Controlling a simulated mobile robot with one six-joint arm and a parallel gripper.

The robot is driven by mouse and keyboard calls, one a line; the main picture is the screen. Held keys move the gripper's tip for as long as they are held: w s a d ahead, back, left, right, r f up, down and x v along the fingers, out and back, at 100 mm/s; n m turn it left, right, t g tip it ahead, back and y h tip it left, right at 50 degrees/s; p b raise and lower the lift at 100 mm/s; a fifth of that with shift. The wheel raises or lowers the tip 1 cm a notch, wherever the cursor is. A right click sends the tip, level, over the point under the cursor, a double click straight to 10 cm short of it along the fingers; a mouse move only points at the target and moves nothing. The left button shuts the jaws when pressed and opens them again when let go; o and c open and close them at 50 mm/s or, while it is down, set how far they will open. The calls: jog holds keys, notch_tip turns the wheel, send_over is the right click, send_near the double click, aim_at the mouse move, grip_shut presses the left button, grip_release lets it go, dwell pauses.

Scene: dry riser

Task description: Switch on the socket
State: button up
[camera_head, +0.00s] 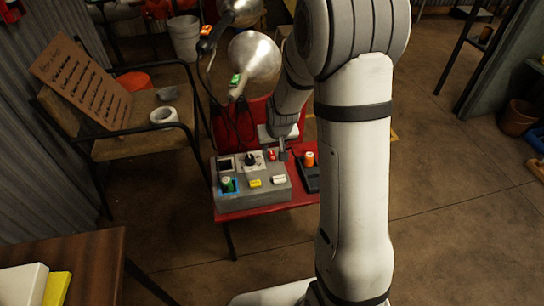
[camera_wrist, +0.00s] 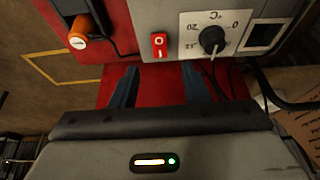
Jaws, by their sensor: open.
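A grey control box (camera_head: 262,203) stands on a red table (camera_head: 305,205). It carries a small red switch (camera_head: 271,155), which also shows in the wrist view (camera_wrist: 159,45) with a white ring mark. Beside the switch is a black dial (camera_wrist: 211,39) on a white plate. A dark unit (camera_head: 311,180) with an orange cylindrical part (camera_head: 309,158) sits next to the box; the orange part (camera_wrist: 80,40) is at the wrist view's upper left. I cannot tell which part is the socket. My gripper (camera_wrist: 160,78) is open and empty, its fingertips close to the switch's edge of the box.
The box also has a green knob (camera_head: 227,184), a yellow button (camera_head: 255,183), a white button (camera_head: 279,180) and a dark square window (camera_head: 226,164). Metal lamps (camera_head: 253,57) stand behind the table. A chair (camera_head: 120,145) with a cardboard sign (camera_head: 82,80) is at left.

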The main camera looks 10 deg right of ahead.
aim_at(272, 153)
jog(key=b+x, duration=0.2)
jog(key=x, duration=0.4)
jog(key=shift+w+f, duration=0.15)
jog(key=shift+f, duration=0.15)
jog(key=shift+c, duration=0.5)
grip_shut()
jog(key=p, duration=0.1)
jog(key=g+p, duration=0.1)
jog(key=p, duration=0.1)
jog(key=shift+w+r+g+p, duration=0.2)
jog(key=shift+r+g+p, duration=0.1)
jog(key=shift+r, duration=0.1)
jog(key=g+p, duration=0.2)
jog(key=p, duration=0.1)
jog(key=shift+w+f, duration=0.1)
jog(key=shift+w, duration=0.2)
jog(key=shift+w+f+g+p, duration=0.1)
jog(key=shift+f+g+p, duration=0.15)
jog(key=shift+g+p, duration=0.35)
